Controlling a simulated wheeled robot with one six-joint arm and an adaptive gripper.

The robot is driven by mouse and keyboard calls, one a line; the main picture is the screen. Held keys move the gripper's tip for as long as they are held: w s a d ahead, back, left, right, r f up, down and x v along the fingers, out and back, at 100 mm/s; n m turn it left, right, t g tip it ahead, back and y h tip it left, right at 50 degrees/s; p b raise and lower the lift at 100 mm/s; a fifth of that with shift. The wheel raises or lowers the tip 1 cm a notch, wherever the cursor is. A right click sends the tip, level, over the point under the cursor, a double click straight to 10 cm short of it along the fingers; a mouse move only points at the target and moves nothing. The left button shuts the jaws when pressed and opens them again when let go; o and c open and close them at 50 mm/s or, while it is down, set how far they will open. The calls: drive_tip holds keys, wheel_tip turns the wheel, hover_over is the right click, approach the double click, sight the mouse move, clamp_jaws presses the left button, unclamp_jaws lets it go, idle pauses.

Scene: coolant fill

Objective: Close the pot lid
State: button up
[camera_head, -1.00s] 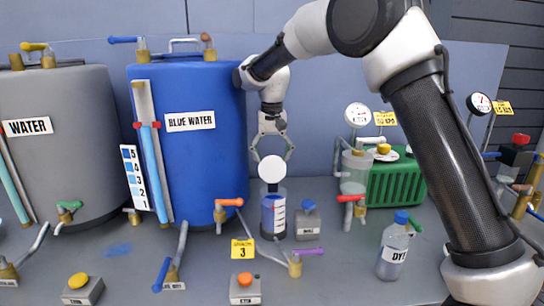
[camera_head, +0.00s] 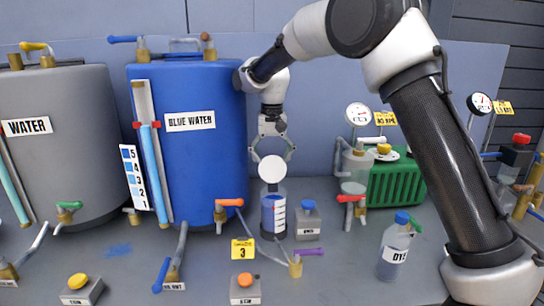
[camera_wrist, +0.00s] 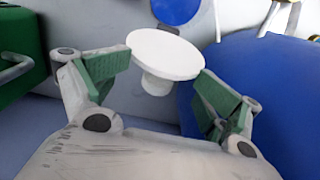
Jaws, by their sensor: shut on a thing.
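My gripper (camera_head: 272,156) is above the pot, shut on the lid. In the wrist view, the lid (camera_wrist: 165,54) has a short white plug under it and lies between the green finger pads of my gripper (camera_wrist: 150,82).
The blue water tank (camera_head: 198,160) stands close on the left. A valve pipe (camera_head: 270,250) with a purple handle lies in front. The dye bottle (camera_head: 394,250) and green unit (camera_head: 395,182) are farther right.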

drive_tip(key=shift+c, duration=0.4)
drive_tip(key=shift+w+r, duration=0.1)
drive_tip(key=shift+r, duration=0.55)
drive_tip(key=shift+c, duration=1)
drive_tip(key=shift+w+r, duration=0.2)
drive_tip(key=shift+r, duration=1)
drive_tip(key=shift+w+r, duration=0.25)
drive_tip(key=shift+r, duration=0.95)
drive_tip(key=shift+w+r, duration=0.2)
drive_tip(key=shift+r, duration=1.25)
drive_tip(key=shift+r, duration=0.1)
wheel_tip(320, 180, up, 12)
